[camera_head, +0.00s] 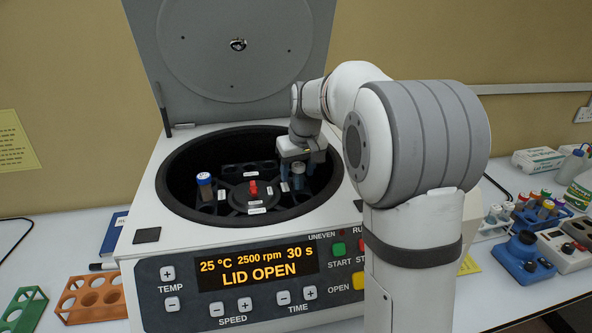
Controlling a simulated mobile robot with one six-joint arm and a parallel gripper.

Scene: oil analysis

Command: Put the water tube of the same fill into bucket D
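The centrifuge (232,268) stands with its lid (238,45) raised, and its display reads "LID OPEN". Inside its dark bowl is a rotor with a red centre knob (254,188) and small white labels too small to read. A tube with a blue and white cap (204,180) stands upright in the left bucket. My gripper (298,176) points down into the right side of the bowl, over the right bucket. A small greyish-blue item, perhaps a tube top, shows between its fingers. I cannot tell whether the fingers grip it. The bucket under the gripper is mostly hidden.
Racks with several capped tubes (545,209) stand at the right, near a blue device (522,258). An orange rack (92,298) and a green rack (24,308) stand empty at the left. My arm hides the centrifuge's right side.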

